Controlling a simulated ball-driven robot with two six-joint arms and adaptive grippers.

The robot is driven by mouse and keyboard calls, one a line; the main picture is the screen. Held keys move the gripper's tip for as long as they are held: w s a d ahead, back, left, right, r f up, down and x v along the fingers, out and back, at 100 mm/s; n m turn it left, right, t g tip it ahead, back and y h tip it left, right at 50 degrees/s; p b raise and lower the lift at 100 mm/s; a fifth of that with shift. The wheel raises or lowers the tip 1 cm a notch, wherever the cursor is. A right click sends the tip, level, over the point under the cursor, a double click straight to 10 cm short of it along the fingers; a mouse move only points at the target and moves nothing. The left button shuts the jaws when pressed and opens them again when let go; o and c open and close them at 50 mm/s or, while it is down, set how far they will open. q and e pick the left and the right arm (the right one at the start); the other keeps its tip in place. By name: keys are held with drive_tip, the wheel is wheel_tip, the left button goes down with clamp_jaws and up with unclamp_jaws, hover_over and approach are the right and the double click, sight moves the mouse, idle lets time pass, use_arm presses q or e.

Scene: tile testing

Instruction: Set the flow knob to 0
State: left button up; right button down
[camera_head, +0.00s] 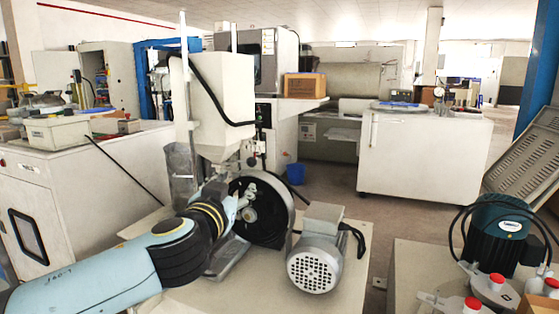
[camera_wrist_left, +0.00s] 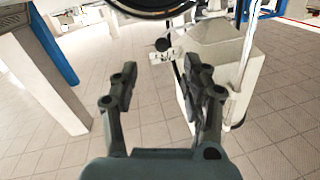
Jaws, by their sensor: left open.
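A small dark round knob (camera_head: 253,162), likely the flow knob, sits below the white hopper (camera_head: 222,98) of the abrasion machine in the head view. In the left wrist view a dark round knob (camera_wrist_left: 162,44) shows beyond the fingertips, beside the pale machine body; its setting cannot be read. My left gripper (camera_wrist_left: 160,82) is open, with nothing between its fingers, and appears apart from the knob. My right gripper is not in view.
A black-rimmed wheel (camera_head: 262,210) and a grey motor (camera_head: 315,250) stand on the machine's white table (camera_head: 345,280). A dark green motor (camera_head: 500,230) and red-capped bottles are at the lower right. A white cabinet (camera_head: 425,155) stands behind, with open floor in front.

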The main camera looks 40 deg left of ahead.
sight(250, 165)
use_arm(q)
drive_tip(key=x, duration=0.3)
drive_tip(key=b+x, duration=0.1)
drive_tip(key=x, duration=0.2)
drive_tip(key=r+b+x, duration=0.1)
drive_tip(key=x, duration=0.3)
drive_tip(key=shift+s, duration=0.1)
drive_tip(key=shift+w+a+r, duration=0.15)
drive_tip(key=shift+w+a, duration=0.2)
drive_tip(key=shift+w, duration=0.15)
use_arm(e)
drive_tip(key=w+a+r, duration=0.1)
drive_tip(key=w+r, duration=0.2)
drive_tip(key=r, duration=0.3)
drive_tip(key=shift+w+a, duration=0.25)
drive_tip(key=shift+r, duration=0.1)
use_arm(q)
clamp_jaws()
